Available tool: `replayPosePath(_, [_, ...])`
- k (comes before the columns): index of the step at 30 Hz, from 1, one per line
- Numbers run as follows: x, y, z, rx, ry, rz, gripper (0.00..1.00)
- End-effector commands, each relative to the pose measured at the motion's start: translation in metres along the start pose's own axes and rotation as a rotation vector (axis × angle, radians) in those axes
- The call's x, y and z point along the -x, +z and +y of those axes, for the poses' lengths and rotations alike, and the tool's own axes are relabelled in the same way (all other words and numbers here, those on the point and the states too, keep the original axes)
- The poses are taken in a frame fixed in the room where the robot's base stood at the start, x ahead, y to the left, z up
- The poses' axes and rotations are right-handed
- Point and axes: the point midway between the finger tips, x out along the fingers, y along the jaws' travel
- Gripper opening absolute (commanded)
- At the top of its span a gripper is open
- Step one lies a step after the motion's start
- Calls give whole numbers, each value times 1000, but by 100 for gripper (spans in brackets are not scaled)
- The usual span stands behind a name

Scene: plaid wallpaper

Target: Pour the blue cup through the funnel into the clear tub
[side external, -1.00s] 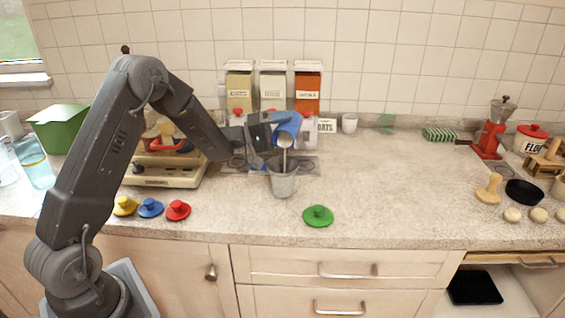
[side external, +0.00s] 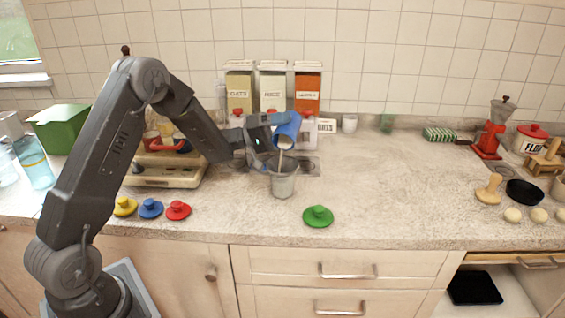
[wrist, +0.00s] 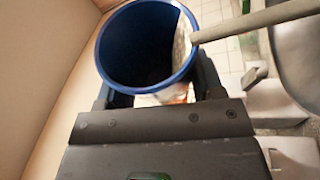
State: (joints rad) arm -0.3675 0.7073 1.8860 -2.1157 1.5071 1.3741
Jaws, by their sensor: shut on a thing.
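The blue cup (side external: 287,127) is tipped with its mouth down and to the left, above a grey, tapered vessel (side external: 284,186) on the counter. My gripper (side external: 276,128) is shut on the cup. In the wrist view the cup (wrist: 118,28) sits between the two fingers (wrist: 160,88), and pale contents cling inside its wall. A thin pale stream (wrist: 255,22) runs from the cup's rim toward a grey rounded rim (wrist: 298,62) at the right. In the side view the stream falls into the vessel's top. I cannot tell the funnel and tub apart there.
Yellow, blue, red (side external: 178,210) and green (side external: 318,216) knobbed lids lie along the counter's front. A beige scale-like appliance (side external: 163,172) and food boxes (side external: 273,92) stand behind.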

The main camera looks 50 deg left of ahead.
Motion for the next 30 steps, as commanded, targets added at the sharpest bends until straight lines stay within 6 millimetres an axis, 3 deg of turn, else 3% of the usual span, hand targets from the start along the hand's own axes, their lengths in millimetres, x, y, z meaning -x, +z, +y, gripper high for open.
replayPosePath(30, [-2,0,18,-113,48,-12,34])
